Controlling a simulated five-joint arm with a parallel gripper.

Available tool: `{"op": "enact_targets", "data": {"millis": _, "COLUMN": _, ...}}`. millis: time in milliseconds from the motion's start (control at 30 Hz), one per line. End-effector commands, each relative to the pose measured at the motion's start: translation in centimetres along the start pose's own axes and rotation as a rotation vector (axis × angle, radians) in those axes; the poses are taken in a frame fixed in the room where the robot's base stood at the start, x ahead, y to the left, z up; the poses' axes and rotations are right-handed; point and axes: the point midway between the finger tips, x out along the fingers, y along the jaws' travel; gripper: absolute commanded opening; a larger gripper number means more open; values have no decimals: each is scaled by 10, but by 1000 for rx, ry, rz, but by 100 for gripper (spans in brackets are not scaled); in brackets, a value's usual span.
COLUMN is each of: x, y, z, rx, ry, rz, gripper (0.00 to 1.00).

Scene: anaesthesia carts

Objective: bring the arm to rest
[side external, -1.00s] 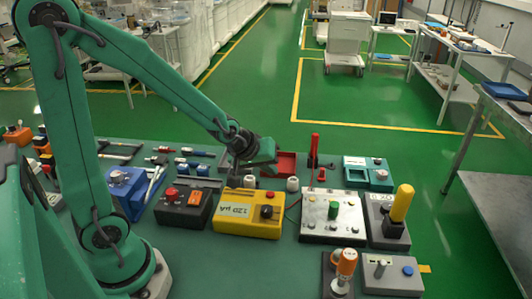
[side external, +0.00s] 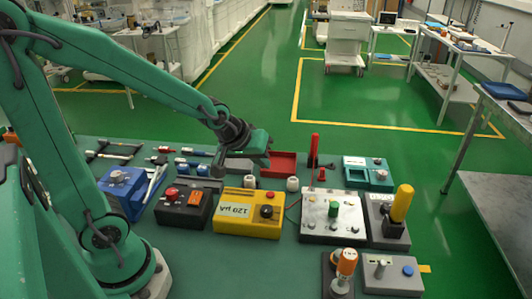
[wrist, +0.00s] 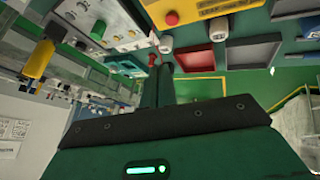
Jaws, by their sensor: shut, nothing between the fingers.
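My green arm reaches over the table from the left in the side external view. My gripper (side external: 267,158) is above the rear part of the table, near the red open tray (side external: 280,165) and behind the yellow box (side external: 248,213). It holds nothing. In the wrist view the shut dark fingers (wrist: 159,85) sit close together, and the red tray (wrist: 196,62) shows beyond them. Whether the gripper touches the tray's edge cannot be told.
The green table carries a black box with a red button (side external: 183,207), a blue box (side external: 124,190), a white panel (side external: 318,232), a teal box (side external: 366,172) and a yellow-handled lever (side external: 401,205). A red upright handle (side external: 314,148) stands right of my gripper. Air above is free.

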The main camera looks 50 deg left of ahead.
Motion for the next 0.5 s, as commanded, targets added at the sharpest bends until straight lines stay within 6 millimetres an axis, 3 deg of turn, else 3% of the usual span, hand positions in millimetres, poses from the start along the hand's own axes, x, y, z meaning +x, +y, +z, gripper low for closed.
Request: {"op": "enact_targets", "data": {"millis": 500, "x": -106, "y": -11, "z": 29, "rx": 367, "ry": -71, "rz": -16, "gripper": 0}}
